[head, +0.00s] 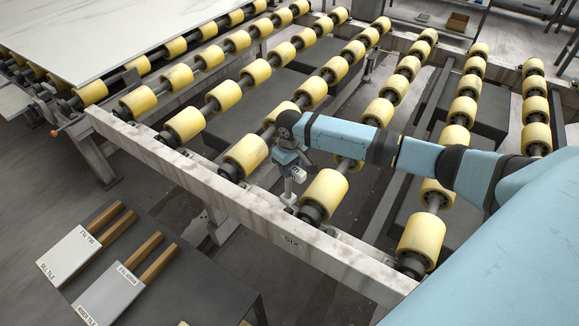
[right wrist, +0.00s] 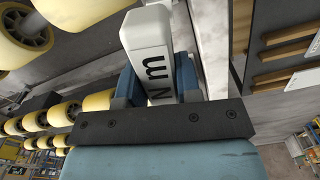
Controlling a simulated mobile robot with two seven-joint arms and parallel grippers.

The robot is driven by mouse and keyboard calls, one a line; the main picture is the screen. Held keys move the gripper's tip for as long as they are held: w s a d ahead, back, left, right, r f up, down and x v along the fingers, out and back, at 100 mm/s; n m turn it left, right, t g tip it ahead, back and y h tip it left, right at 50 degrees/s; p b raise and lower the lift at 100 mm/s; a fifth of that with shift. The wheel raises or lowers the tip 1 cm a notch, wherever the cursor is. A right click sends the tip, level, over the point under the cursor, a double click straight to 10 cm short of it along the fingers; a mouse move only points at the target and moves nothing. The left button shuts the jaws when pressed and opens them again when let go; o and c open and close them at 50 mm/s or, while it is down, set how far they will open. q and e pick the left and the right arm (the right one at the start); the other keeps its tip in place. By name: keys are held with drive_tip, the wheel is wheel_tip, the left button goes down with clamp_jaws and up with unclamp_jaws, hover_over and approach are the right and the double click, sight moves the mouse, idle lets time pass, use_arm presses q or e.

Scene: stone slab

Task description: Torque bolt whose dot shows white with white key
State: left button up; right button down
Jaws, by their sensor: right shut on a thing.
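My right gripper (head: 290,160) reaches in over the near rail of the roller frame, between two yellow rollers. It is shut on the white key (head: 298,174), which points down toward the rail's inner side. In the right wrist view the white key (right wrist: 147,32) shows large, with black "Nm" lettering on its face, between the blue fingers of my right gripper (right wrist: 158,82). The key's lower end is too small to tell whether it touches a bolt. No bolt or coloured dot can be made out. My left gripper is not in view.
The pale near rail (head: 230,200) runs diagonally, with yellow rollers (head: 325,193) close on both sides of my gripper. A dark table (head: 185,235) at lower left bears labelled sample tiles (head: 78,254). A large white slab (head: 100,35) lies on rollers at upper left.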

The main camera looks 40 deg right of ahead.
sight(288, 184)
drive_tip(key=shift+r+p, duration=0.2)
drive_tip(key=shift+p, duration=0.35)
drive_tip(key=shift+f+b, duration=0.3)
drive_tip(key=shift+f, duration=2.4)
drive_tip(key=shift+p, duration=0.5)
drive_tip(key=shift+p, duration=0.45)
